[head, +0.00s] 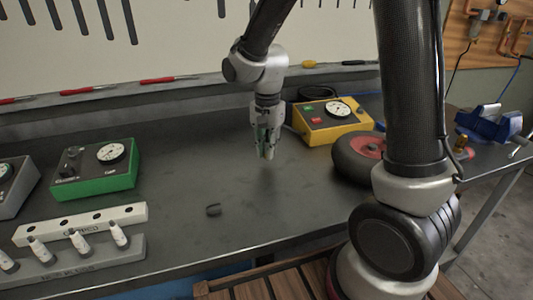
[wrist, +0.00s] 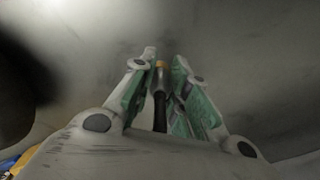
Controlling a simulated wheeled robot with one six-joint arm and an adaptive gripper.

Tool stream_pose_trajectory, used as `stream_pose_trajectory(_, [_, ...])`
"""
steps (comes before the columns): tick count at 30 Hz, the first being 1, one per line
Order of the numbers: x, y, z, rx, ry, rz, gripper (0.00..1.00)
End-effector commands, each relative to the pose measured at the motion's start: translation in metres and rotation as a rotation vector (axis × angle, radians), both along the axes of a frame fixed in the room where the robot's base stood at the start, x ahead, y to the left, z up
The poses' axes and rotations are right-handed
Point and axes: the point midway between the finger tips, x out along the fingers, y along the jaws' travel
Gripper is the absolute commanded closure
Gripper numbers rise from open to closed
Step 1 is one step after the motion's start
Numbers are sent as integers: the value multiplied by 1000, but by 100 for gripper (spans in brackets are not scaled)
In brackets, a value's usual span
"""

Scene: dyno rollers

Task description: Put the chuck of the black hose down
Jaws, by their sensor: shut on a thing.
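My gripper (head: 267,152) points down over the middle of the grey bench, its tips a little above the surface. In the wrist view its green-padded fingers (wrist: 164,62) are closed around the chuck (wrist: 160,66), a small piece with a brass-coloured end. A short black stem or hose (wrist: 160,112) runs back from it between the fingers. The chuck cannot be made out in the head view. A black hose coil (head: 317,92) shows behind the yellow gauge box (head: 330,121); I cannot trace its line to my gripper.
A wheel with a black tyre (head: 345,160) lies right of my gripper. A green gauge box (head: 96,170), a white holed block (head: 82,224) and a grey rack (head: 120,250) of white plugs stand left.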

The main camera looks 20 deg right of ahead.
Motion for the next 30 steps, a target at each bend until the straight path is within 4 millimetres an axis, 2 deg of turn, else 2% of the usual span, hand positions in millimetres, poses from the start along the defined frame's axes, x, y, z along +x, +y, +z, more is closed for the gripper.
stream_pose_trajectory(4, [0,0,-17,-1,1,0,100])
stream_pose_trajectory(15, [0,0,-21,-1,1,0,100])
stream_pose_trajectory(16, [0,0,-20,0,0,0,78])
stream_pose_trajectory(18, [0,0,-20,0,0,0,65])
stream_pose_trajectory(19, [0,0,-20,0,0,0,62])
stream_pose_trajectory(30, [1,0,-15,1,-3,1,62])
